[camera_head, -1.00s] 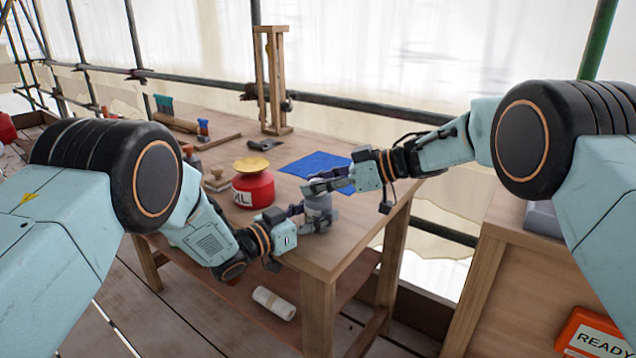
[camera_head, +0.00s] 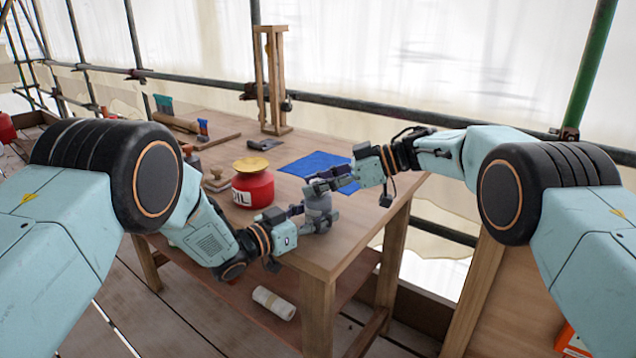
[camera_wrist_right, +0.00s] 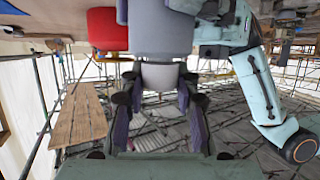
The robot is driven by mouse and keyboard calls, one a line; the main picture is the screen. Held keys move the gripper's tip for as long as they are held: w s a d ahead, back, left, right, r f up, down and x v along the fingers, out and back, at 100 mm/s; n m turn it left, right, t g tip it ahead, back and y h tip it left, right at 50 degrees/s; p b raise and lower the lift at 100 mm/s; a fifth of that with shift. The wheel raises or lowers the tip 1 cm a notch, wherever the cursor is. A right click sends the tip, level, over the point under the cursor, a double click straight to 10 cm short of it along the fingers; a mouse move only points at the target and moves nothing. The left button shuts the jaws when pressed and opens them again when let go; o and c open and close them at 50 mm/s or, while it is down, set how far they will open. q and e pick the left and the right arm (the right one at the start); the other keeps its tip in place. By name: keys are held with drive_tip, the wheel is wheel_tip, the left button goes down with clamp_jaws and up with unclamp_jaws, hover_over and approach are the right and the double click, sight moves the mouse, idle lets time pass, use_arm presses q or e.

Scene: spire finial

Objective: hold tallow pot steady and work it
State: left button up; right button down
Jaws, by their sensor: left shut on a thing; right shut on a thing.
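The tallow pot (camera_head: 319,207) is a small grey vessel standing upright near the front right of the workbench. My left gripper (camera_head: 306,217) is shut on its body from the left, low near the bench top. My right gripper (camera_head: 317,186) reaches down from the upper right and is shut on the pot's top. In the right wrist view the grey pot (camera_wrist_right: 160,32) hangs at the top of the picture, with its narrower pale top part (camera_wrist_right: 160,75) between my right gripper's fingers (camera_wrist_right: 160,100). The fingers hide part of the pot.
A red pot (camera_head: 253,189) with a yellow dish on top stands just left of the tallow pot. A blue cloth (camera_head: 315,165) lies behind. A wooden stand (camera_head: 273,85) and several tools are farther back. A white roll (camera_head: 274,302) lies on the lower shelf.

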drive_tip(key=shift+r, duration=0.1)
drive_tip(key=c, duration=1)
unclamp_jaws()
drive_tip(key=shift+o, duration=0.2)
drive_tip(key=v, duration=1.2)
